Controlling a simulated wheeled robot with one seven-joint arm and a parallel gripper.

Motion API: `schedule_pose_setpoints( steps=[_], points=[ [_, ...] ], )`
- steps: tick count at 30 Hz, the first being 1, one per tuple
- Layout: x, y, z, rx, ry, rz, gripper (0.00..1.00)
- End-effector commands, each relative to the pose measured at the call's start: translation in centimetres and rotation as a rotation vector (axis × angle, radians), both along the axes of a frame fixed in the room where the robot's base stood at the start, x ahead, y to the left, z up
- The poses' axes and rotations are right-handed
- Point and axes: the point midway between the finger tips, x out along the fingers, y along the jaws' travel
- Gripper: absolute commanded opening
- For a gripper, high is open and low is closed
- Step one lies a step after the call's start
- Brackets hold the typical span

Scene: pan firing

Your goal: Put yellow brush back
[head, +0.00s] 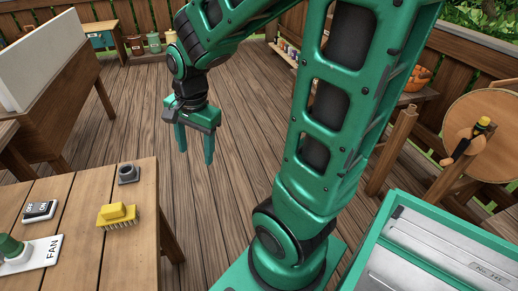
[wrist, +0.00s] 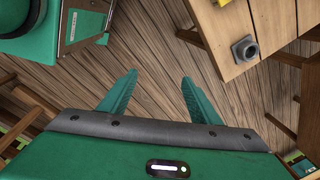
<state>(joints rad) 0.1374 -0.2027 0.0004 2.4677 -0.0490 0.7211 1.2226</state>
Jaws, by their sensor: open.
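The yellow brush (head: 118,214) lies bristles down on the wooden table (head: 85,188) at the lower left of the head view. In the wrist view only a small yellow bit of it (wrist: 221,4) shows at the top edge. My gripper (head: 195,152) hangs over the deck floor, to the right of the table and above the brush in the picture. It is open and empty, with its two teal fingers pointing down. In the wrist view the fingers (wrist: 158,88) stand apart with only floor boards between them.
On the table are a dark grey square holder with a round hole (head: 128,172), an on/off switch (head: 40,210) and a FAN panel with a green knob (head: 30,256). A green-framed metal unit (head: 440,240) is at the lower right. The deck floor (head: 125,115) between is clear.

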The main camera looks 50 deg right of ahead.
Motion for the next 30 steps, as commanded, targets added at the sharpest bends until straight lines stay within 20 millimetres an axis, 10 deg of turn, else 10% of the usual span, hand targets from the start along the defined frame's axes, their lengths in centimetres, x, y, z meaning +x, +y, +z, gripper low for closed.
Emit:
schedule_pose_setpoints(
  steps=[15,30],
  points=[
    [-14.6,-7.9,3.1,-0.071,0.126,0.674,0.57],
    [-16.4,-8.2,3.2,-0.057,0.134,0.769,0.57]
  ],
)
